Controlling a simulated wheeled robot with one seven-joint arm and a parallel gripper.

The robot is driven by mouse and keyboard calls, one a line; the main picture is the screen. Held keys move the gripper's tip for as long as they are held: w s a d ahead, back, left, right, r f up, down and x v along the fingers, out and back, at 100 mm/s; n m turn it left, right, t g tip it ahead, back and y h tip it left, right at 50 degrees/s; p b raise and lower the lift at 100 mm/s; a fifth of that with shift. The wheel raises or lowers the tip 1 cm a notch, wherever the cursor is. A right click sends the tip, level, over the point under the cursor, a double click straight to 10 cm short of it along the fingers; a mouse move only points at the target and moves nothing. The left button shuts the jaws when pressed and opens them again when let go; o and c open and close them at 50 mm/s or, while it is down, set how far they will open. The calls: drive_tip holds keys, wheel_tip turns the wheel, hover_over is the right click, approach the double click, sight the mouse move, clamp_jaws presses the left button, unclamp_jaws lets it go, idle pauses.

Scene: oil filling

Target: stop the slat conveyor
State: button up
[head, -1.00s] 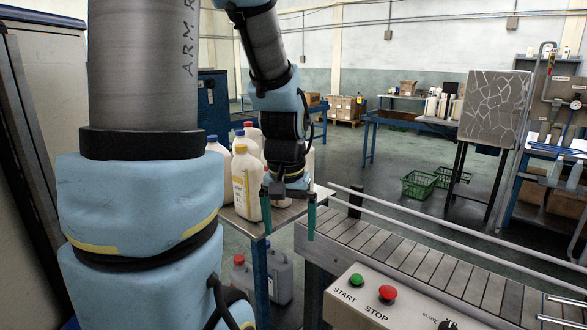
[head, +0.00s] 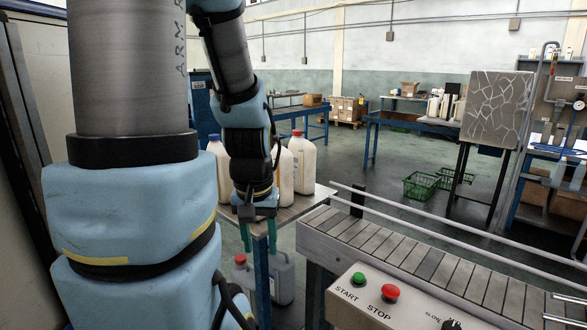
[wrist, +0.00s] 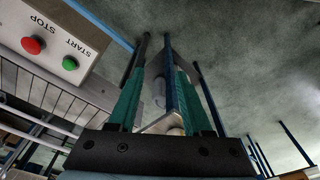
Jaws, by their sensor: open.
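The slat conveyor (head: 400,246) runs from the centre toward the lower right in the head view; its slats also show at the left of the wrist view (wrist: 50,98). Its control box (head: 345,304) carries a green START button (head: 359,279) and a red STOP button (head: 390,292). In the wrist view the red button (wrist: 33,45) and green button (wrist: 70,63) are at upper left, upside down. My gripper (head: 258,240) is open and empty, pointing down in front of the bottle table, left of the control box and apart from it.
Several white bottles (head: 303,165) stand on a small table (head: 313,201) behind my gripper. A grey jug (head: 281,279) stands below it. Guide rails (head: 450,235) run along the conveyor. Green crates (head: 420,185) lie on the open floor behind.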

clamp_jaws()
idle(1.1)
